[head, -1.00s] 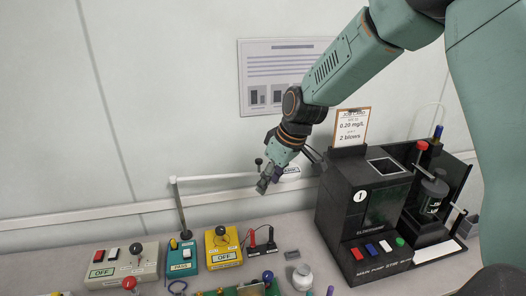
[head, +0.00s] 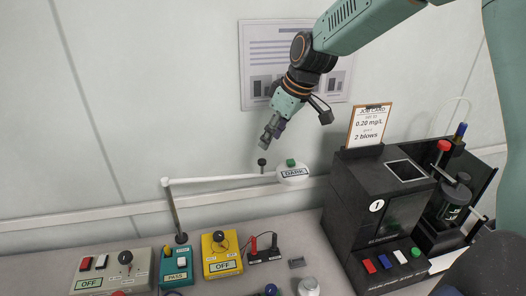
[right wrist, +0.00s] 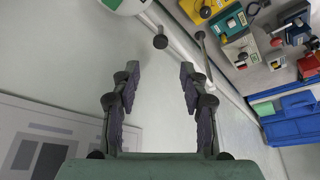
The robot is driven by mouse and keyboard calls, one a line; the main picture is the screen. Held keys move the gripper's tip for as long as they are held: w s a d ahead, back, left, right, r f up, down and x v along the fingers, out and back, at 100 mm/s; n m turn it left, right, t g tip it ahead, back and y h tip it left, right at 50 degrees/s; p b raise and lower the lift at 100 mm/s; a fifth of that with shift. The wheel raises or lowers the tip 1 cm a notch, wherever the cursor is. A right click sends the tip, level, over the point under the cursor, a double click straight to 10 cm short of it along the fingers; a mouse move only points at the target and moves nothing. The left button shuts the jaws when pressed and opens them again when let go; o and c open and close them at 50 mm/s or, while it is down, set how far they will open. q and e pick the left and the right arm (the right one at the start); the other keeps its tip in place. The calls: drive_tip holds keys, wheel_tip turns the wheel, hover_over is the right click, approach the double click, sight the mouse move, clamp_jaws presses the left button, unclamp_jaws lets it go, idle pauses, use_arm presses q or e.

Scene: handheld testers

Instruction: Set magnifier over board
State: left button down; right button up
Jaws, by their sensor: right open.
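The magnifier is a white round head (head: 294,174) with a green button and a "DARK" label, on a white swing arm (head: 220,180) with a post at its left end. A black knob (head: 262,162) stands up from the arm near the head. My right gripper (head: 267,138) hangs just above the knob and up-left of the head, apart from both. In the right wrist view its fingers (right wrist: 159,85) are spread and empty, with the knob (right wrist: 160,42) beyond them and the head (right wrist: 125,4) cut off at the top. I cannot make out the board. My left gripper is out of view.
A black tester machine (head: 365,220) with a job card (head: 368,124) stands at right. The grey OFF box (head: 112,268), teal PASS box (head: 176,265) and yellow OFF box (head: 221,254) line the bench below the arm. Blue bins (right wrist: 290,115) show in the right wrist view.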

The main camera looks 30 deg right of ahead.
sight(262, 160)
wheel_tip(262, 160, down, 4)
drive_tip(key=shift+r, duration=0.15)
drive_tip(key=f, duration=0.1)
drive_tip(key=w+a+f, duration=0.1)
drive_tip(key=w+f, duration=0.1)
drive_tip(key=shift+w+a+f, duration=0.1)
drive_tip(key=shift+a+f, duration=0.1)
drive_tip(key=shift+a, duration=0.05)
drive_tip(key=shift+s+d+r, duration=0.15)
drive_tip(key=shift+s+d, duration=0.15)
drive_tip(key=shift+s, duration=0.15)
drive_tip(key=shift+d, duration=0.1)
drive_tip(key=shift+c, duration=0.5)
drive_tip(key=shift+w+a, duration=0.3)
drive_tip(key=shift+w, duration=0.1)
drive_tip(key=c, duration=0.4)
drive_tip(key=shift+s, duration=0.2)
clamp_jaws()
drive_tip(key=shift+w+d, duration=0.1)
drive_tip(key=shift+w, duration=0.05)
